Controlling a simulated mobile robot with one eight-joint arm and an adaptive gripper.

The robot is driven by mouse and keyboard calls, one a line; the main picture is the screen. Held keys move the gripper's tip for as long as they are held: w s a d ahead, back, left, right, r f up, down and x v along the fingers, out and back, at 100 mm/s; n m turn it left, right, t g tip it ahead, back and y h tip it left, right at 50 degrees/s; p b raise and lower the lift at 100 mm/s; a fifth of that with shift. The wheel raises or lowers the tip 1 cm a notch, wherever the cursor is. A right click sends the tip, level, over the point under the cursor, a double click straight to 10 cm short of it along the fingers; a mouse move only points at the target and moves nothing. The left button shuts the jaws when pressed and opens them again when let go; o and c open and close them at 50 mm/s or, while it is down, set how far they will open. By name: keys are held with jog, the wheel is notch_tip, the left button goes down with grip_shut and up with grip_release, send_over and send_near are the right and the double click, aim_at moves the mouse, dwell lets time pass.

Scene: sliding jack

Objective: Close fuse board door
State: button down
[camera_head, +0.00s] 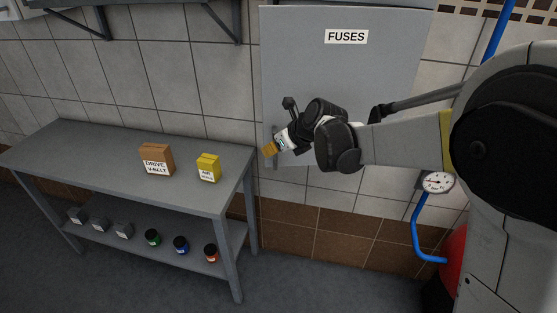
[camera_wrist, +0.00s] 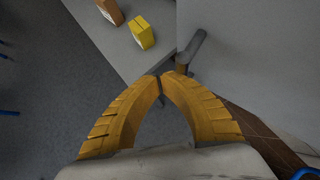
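The fuse board door (camera_head: 345,75) is a grey panel with a "FUSES" label, at the upper middle of the head view. It fills the upper right of the wrist view (camera_wrist: 255,55). I cannot tell how far it stands open. A grey bar handle (camera_wrist: 194,48) sticks out near its edge; in the head view the handle (camera_head: 275,162) is partly hidden behind my gripper. My gripper (camera_head: 268,149) is at the door's lower left. In the wrist view, my yellow fingers (camera_wrist: 163,77) meet at their tips with nothing visible between them, just short of the handle.
A grey workbench (camera_head: 100,150) stands left of the door, carrying a brown drive belt box (camera_head: 157,159) and a yellow box (camera_head: 208,168). Several small items sit on its lower shelf. A gauge (camera_head: 438,182) and blue hose (camera_head: 415,225) are at right.

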jog(key=w, duration=0.8)
jog(key=w+a, duration=0.1)
jog(key=w, duration=0.3)
jog(key=shift+a+p, duration=0.1)
jog(key=shift+p, duration=0.25)
jog(key=shift+w+r, duration=0.15)
jog(key=shift+w, duration=0.55)
